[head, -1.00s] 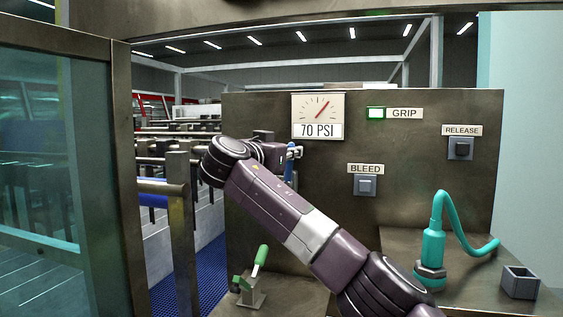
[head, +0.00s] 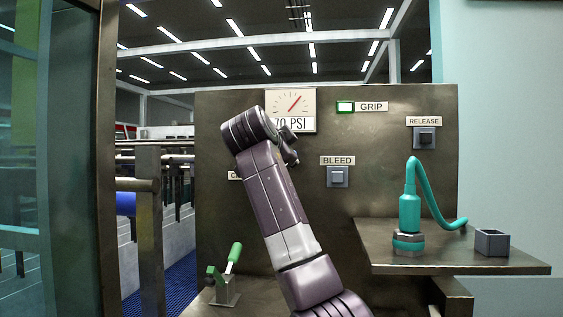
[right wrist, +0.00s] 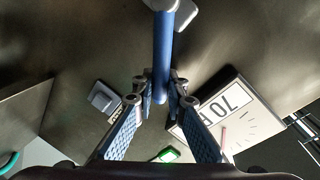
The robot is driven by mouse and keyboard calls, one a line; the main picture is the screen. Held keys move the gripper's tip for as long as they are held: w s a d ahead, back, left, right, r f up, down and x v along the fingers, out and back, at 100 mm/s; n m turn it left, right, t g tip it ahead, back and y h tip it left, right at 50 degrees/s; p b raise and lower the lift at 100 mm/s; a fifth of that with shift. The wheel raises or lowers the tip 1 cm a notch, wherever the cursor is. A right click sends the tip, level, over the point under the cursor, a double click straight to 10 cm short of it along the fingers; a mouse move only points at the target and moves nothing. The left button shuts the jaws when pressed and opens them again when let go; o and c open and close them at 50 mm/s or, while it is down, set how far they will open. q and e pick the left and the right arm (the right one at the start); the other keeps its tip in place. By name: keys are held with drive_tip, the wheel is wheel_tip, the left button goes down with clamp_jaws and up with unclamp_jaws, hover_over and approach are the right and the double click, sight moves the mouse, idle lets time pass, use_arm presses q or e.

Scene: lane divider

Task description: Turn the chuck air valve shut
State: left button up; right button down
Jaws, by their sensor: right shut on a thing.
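The chuck air valve's blue handle (right wrist: 164,45) shows in the right wrist view, running up from between my fingers to a pale grey end at the top edge. My right gripper (right wrist: 160,92) is shut on it. In the head view my right gripper (head: 290,150) is by the panel just below the gauge, mostly behind my own arm, which hides the handle there. The valve's angle cannot be told from the head view. My left gripper is in neither current view.
The gauge (head: 290,104) reads 70 PSI. The GRIP lamp (head: 345,107) is lit green. The BLEED button (head: 338,176) and RELEASE button (head: 424,138) are to the right. A teal hose fitting (head: 409,215) and grey box (head: 492,242) stand on a shelf; a green-handled lever (head: 232,260) is lower left.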

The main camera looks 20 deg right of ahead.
drive_tip(key=f+m, duration=0.1)
drive_tip(key=f+m+b, duration=0.1)
drive_tip(key=d+f+m+y, duration=0.1)
drive_tip(key=shift+s+b, duration=0.35)
drive_tip(key=shift+s+d+f+m+t+y+b, duration=0.1)
drive_tip(key=shift+f+m+t+y+b, duration=0.1)
drive_tip(key=shift+f+m, duration=0.3)
drive_tip(key=shift+d+f+m+t+y+b, duration=0.1)
drive_tip(key=shift+f+m+t+b, duration=0.1)
drive_tip(key=shift+f+m, duration=0.55)
drive_tip(key=shift+m, duration=0.25)
drive_tip(key=shift+f, duration=0.1)
drive_tip(key=c, duration=2.3)
unclamp_jaws()
drive_tip(key=o, duration=0.4)
drive_tip(key=shift+s, duration=0.15)
drive_tip(key=v, duration=1.2)
